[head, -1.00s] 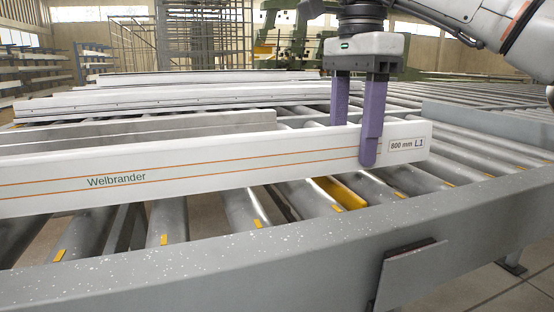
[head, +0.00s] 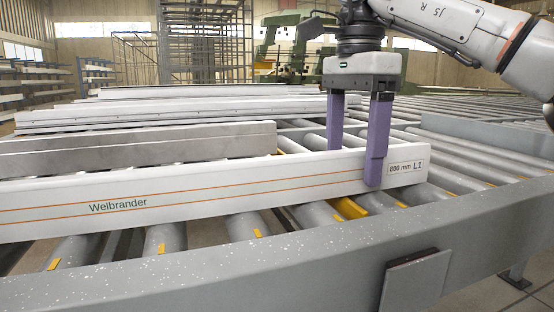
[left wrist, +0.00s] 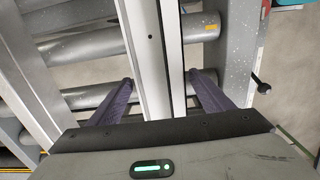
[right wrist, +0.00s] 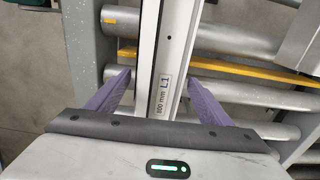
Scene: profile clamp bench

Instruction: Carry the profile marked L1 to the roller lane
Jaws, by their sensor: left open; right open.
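The profile marked L1 (head: 250,187) is a long white bar with orange lines and "Welbrander" lettering. It lies level across the rollers of the lane (head: 165,237), its "800 mm L1" label at the right end. My right gripper (head: 352,168) is open astride the bar near that label. In the right wrist view (right wrist: 160,73) its purple fingers stand on both sides with small gaps. My left gripper (left wrist: 160,76) is open astride the profile (left wrist: 155,50) in the left wrist view, and is out of the head view. The bar's underside contact is hidden.
A grey beam (head: 130,150) lies close behind L1 at the left, with more pale profiles (head: 180,112) beyond. A grey side rail (head: 250,275) with a square plate (head: 415,283) runs along the front. A yellow piece (head: 350,208) lies between rollers.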

